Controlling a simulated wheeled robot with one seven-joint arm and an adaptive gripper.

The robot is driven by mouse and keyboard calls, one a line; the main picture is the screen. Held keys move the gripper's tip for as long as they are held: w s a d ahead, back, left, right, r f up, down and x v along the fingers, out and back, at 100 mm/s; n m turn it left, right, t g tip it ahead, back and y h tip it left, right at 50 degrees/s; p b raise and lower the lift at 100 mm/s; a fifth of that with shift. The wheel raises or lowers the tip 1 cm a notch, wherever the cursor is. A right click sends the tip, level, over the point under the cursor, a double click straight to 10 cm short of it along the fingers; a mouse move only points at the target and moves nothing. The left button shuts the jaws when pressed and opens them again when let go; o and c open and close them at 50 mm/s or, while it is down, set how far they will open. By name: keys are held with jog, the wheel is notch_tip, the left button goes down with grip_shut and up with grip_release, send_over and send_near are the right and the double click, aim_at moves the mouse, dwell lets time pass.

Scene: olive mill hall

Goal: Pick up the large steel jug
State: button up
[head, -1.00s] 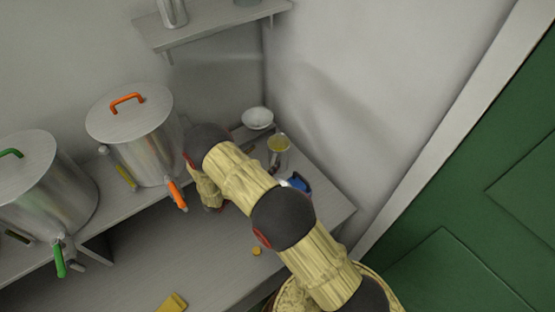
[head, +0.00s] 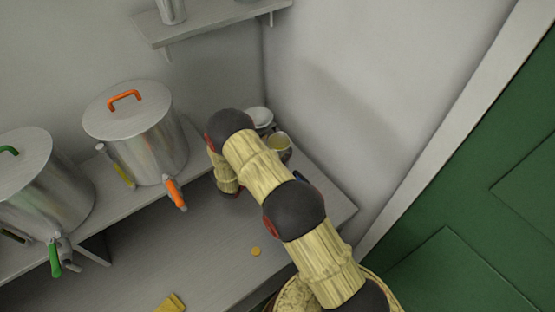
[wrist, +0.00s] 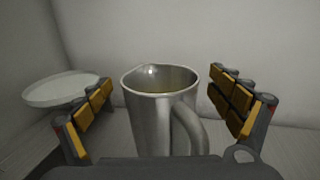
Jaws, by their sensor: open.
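The large steel jug (wrist: 150,122) stands upright in the middle of the wrist view, with its handle toward me on the right and yellowish liquid showing inside. My gripper (wrist: 165,105) is open, with one padded finger on each side of the jug. There is a gap between each finger and the jug's wall. In the head view the jug (head: 280,145) shows only partly, beside my arm, and the gripper is hidden behind the arm.
A white bowl (wrist: 62,90) sits left of the jug, close to the left finger. Two steel tanks with taps, one with an orange handle (head: 140,135) and one with green (head: 45,190), stand to the left. A wall rises behind the jug. A yellow block (head: 170,303) lies on the bench.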

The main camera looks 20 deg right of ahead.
jog(key=shift+c, duration=0.9)
jog(key=c, duration=1.9)
jog(key=shift+c, duration=0.4)
jog(key=shift+r, duration=0.2)
